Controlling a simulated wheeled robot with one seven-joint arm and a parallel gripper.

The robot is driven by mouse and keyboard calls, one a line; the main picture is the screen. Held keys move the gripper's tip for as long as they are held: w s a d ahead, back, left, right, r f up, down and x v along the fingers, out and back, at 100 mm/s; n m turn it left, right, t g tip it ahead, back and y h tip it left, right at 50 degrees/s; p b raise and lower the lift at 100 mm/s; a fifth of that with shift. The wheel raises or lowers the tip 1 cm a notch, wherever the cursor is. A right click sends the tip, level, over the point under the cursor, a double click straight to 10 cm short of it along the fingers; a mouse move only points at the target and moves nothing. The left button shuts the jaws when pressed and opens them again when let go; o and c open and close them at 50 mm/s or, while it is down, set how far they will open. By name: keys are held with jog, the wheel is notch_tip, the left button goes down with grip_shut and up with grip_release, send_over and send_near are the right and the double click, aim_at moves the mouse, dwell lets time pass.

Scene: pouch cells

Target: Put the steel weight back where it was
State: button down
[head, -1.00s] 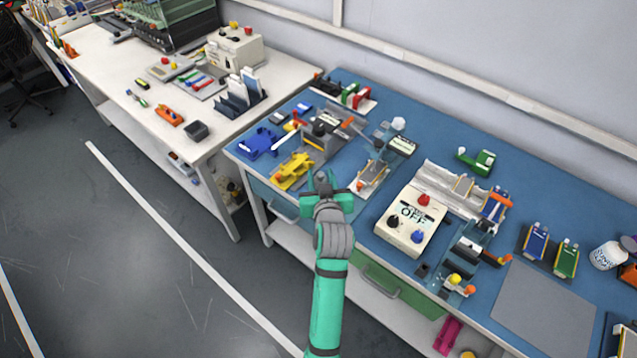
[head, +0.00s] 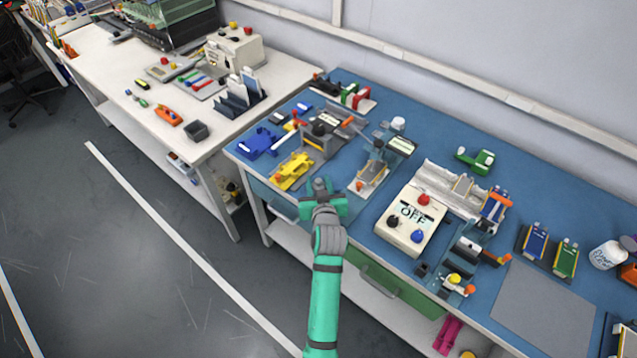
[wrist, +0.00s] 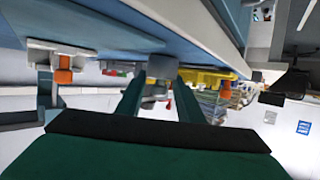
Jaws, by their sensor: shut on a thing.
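My gripper (head: 322,198) is at the front edge of the blue bench, between the yellow fixture and the tray with the tan cell. Its green jaws are shut on a small dark grey piece (head: 320,184), which looks like the steel weight. Only its top shows in the head view, so its shape is hard to tell. In the wrist view a grey block (wrist: 162,67) shows between the two dark green fingers. Whether it touches the bench cannot be told.
The yellow fixture (head: 293,171) stands left of my gripper, and the blue fixture (head: 258,143) behind it. The tray with a tan cell (head: 371,176) is to the right, then the white control box (head: 410,220). A grey mat (head: 543,308) at the front right is bare.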

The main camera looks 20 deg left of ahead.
jog(key=shift+f, duration=0.1)
jog(key=c, duration=1.2)
grip_release()
